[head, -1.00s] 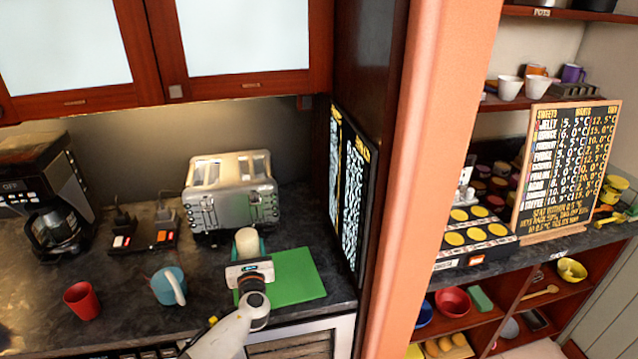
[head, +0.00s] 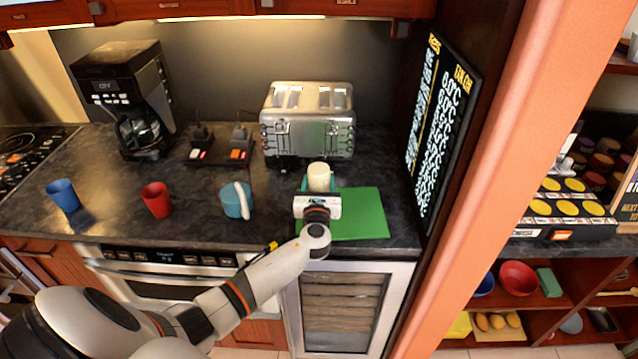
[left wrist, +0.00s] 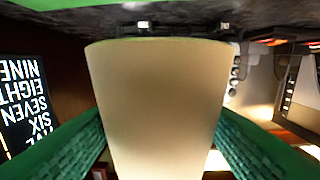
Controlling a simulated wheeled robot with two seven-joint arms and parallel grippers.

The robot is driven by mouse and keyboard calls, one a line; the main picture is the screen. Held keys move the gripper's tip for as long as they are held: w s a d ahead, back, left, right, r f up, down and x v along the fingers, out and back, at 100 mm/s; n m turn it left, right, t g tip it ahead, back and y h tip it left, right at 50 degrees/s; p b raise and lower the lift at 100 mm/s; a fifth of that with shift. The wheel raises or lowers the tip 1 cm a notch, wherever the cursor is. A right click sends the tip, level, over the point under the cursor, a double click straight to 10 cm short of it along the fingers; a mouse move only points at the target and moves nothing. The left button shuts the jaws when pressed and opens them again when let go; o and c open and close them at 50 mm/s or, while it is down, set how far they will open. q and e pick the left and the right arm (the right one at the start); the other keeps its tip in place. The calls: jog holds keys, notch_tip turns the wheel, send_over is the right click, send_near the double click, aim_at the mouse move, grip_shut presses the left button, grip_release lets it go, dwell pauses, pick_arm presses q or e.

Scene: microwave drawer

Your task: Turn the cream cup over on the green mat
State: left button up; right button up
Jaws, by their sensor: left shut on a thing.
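The cream cup (head: 319,178) is in my left gripper (head: 318,190), over the left part of the green mat (head: 365,212). In the left wrist view the cup (left wrist: 155,105) fills the middle between the two green finger pads, which are shut on it. That view is upside down. The cup's wider end points toward the counter, and dark counter shows past its edge, so it looks raised off the mat. The inside of the cup is hidden. My right gripper is not in view.
A teal cup with a pale handle (head: 236,201), a red cup (head: 157,199) and a blue cup (head: 63,195) stand to the left. A toaster (head: 308,125) stands behind the mat. A black sign (head: 440,130) is on the right wall. The mat's right part is bare.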

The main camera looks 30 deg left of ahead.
pick_arm(q)
jog(key=shift+f+b, duration=2.2)
jog(key=shift+f, duration=0.6)
jog(key=o, duration=1.1)
